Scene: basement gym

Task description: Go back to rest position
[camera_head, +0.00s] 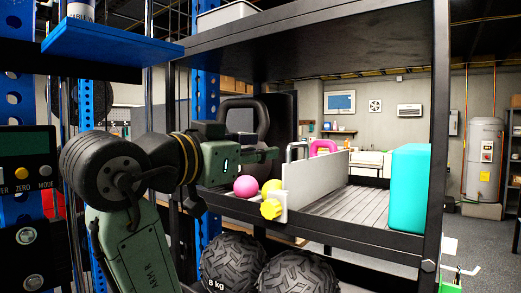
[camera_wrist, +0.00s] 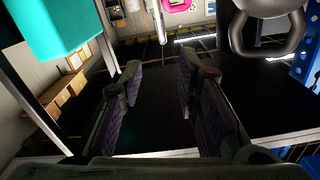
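My gripper (camera_head: 268,155) reaches into the space above the middle shelf board, over the pink ball and left of the white divider. In the wrist view my gripper (camera_wrist: 160,68) has its two fingers spread apart with nothing between them. The arm behind it is bent, coming in from the left side of the head view.
A dark kettlebell (camera_wrist: 268,28) shows upper right in the wrist view. Shelf posts and an upper board (camera_head: 310,40) surround the gripper.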

